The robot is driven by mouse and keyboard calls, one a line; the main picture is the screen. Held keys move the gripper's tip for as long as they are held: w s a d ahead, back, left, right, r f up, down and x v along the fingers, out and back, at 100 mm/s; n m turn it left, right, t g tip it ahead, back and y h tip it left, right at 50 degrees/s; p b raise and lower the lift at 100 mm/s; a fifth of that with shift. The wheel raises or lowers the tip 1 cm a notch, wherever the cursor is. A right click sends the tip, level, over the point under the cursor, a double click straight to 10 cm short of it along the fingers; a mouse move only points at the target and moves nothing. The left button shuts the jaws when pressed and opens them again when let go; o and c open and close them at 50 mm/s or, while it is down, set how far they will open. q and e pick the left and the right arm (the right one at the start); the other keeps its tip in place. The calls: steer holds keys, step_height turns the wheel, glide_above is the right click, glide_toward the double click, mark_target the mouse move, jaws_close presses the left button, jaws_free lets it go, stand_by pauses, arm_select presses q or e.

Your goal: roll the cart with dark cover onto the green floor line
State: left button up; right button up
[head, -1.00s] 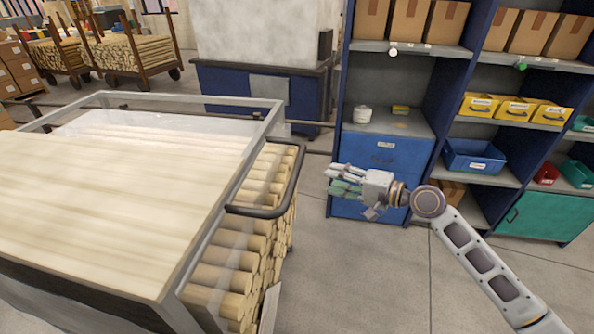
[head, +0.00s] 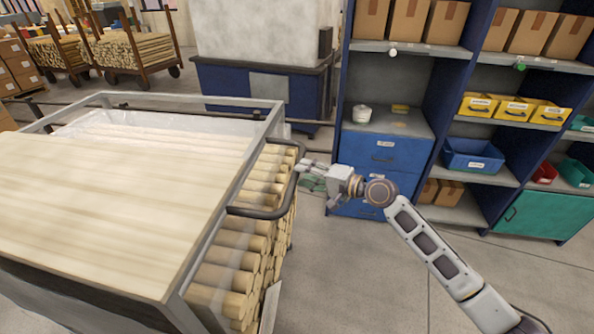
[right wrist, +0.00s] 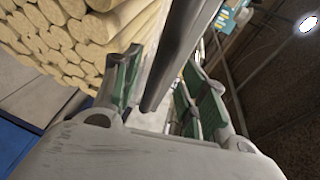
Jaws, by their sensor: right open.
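A large cart (head: 190,101) with a grey frame stands close at the left in the head view. It is filled with round wooden dowels (head: 232,254) and a pale wooden board lies over its near part. I see no clearly dark cover on it. Its dark tube handle (head: 262,213) sticks out from the right end. My right gripper (head: 306,172) is open beside the handle's far part. In the right wrist view the dark handle bar (right wrist: 178,55) runs between the open fingers (right wrist: 160,95), which are not closed on it. My left gripper is out of view. No green floor line shows.
A blue shelf unit (head: 436,130) with drawers, boxes and bins stands right of the cart. A machine with a blue base (head: 310,90) stands behind. Other dowel carts (head: 140,54) are at the back left. Grey floor (head: 345,270) is clear right of the cart.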

steer(key=shift+x, duration=1.85)
jaws_close()
